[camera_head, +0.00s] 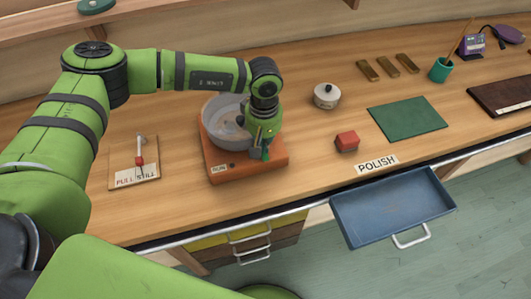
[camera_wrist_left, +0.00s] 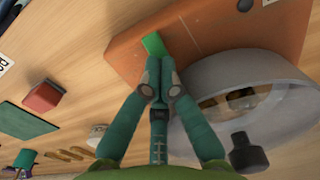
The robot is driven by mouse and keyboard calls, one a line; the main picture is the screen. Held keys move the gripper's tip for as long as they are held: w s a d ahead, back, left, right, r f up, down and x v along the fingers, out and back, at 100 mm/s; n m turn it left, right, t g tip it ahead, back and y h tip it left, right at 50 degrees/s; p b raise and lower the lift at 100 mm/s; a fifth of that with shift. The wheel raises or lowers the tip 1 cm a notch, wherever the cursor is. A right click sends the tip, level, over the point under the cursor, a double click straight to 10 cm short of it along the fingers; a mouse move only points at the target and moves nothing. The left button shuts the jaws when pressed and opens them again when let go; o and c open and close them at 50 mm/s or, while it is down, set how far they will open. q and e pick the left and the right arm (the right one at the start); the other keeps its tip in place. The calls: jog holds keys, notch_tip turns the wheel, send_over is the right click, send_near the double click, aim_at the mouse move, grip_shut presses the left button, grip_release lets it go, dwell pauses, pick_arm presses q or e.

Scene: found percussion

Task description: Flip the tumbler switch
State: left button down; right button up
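The tumbler is an orange base (camera_head: 243,172) with a grey round bowl (camera_head: 222,112) on top. In the left wrist view the base (camera_wrist_left: 260,25) and the bowl (camera_wrist_left: 245,100) fill the right side. A small bright green block, seemingly the switch (camera_wrist_left: 154,43), shows against the orange base. My left gripper (camera_head: 265,151) is over the base's right part, pointing down. In the left wrist view its fingers (camera_wrist_left: 158,65) are together, right at the green block. Whether they touch it I cannot tell. My right gripper is not in view.
A "RUN" label (camera_head: 219,169) is on the base's front left. A red block (camera_head: 347,141), a lidded pot (camera_head: 327,95) and a green mat (camera_head: 408,119) lie to the right. A blue drawer (camera_head: 390,210) stands open at front. A "PULL STILL" board (camera_head: 125,166) is at left.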

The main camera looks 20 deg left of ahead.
pick_arm(q)
jog(key=shift+w+a+r+p, duration=0.1)
jog(key=shift+r+p, duration=0.35)
jog(key=shift+r, duration=0.7)
jog(key=shift+w+a+r+p, duration=0.1)
jog(key=shift+r+p, duration=0.35)
jog(key=shift+r, duration=0.7)
jog(key=shift+s+d+r+p, duration=0.15)
jog(key=shift+r+p, duration=0.15)
jog(key=shift+r, duration=0.4)
jog(key=shift+f, duration=0.1)
